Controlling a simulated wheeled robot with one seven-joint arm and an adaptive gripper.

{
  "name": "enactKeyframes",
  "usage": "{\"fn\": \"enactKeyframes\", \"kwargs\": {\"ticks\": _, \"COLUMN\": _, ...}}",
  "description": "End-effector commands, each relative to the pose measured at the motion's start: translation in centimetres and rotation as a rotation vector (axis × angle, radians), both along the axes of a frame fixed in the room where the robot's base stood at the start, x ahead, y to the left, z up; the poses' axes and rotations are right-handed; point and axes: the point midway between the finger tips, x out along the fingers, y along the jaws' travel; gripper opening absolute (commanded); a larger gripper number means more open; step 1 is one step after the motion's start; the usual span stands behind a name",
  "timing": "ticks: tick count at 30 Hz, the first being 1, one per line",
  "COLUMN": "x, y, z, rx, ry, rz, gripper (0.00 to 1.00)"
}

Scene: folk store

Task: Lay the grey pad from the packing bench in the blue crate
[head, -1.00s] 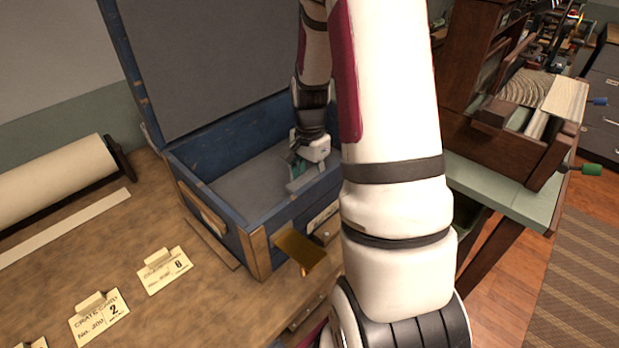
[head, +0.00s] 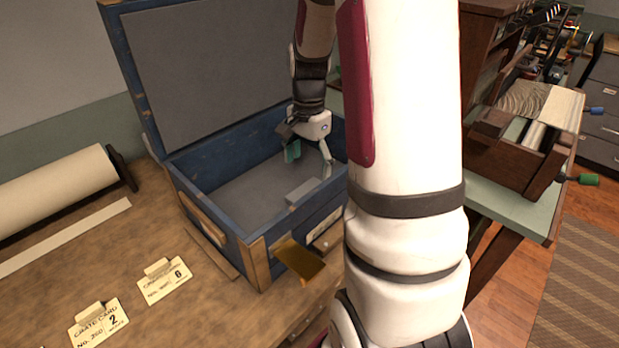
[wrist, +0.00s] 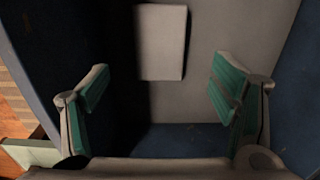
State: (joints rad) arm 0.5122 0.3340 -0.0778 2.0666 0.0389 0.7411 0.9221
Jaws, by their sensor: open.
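The blue crate (head: 257,249) stands on the packing bench (head: 150,225) with its lid (head: 215,70) up and its inside lined in grey. The grey pad (head: 303,191) lies on the crate floor near the front right; it also shows as a pale rectangle in the wrist view (wrist: 162,42). My gripper (head: 309,158) is inside the crate, above the floor and behind the pad. In the wrist view its green-faced fingers (wrist: 163,95) are wide apart with nothing between them. The pad lies apart from the fingers.
A brass hasp (head: 299,260) sticks out from the crate's front. Paper cards (head: 165,280) and a white roll (head: 55,188) are on the bench to the left. A green-topped table (head: 510,205) with a wooden vise-like box (head: 520,150) stands at the right.

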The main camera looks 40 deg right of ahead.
Motion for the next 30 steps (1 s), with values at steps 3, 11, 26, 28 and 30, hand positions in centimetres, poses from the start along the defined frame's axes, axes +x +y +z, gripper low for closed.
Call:
{"fn": "enactKeyframes", "kwargs": {"ticks": 3, "x": 0.0, "y": 0.0, "z": 2.0, "rx": -0.002, "ry": -0.003, "rz": 0.000, "gripper": 0.79}}
{"fn": "enactKeyframes", "kwargs": {"ticks": 11, "x": -0.1, "y": 0.8, "z": 4.3, "rx": -0.003, "ry": -0.008, "rz": 0.035, "gripper": 0.79}}
{"fn": "enactKeyframes", "kwargs": {"ticks": 26, "x": -8.8, "y": 16.5, "z": 14.7, "rx": -0.080, "ry": -0.143, "rz": 0.870, "gripper": 0.79}}
{"fn": "enactKeyframes", "kwargs": {"ticks": 28, "x": -10.8, "y": 18.4, "z": 15.4, "rx": -0.100, "ry": -0.159, "rz": 1.004, "gripper": 0.79}}
{"fn": "enactKeyframes", "kwargs": {"ticks": 30, "x": -12.9, "y": 19.9, "z": 15.7, "rx": -0.122, "ry": -0.175, "rz": 1.131, "gripper": 0.79}}
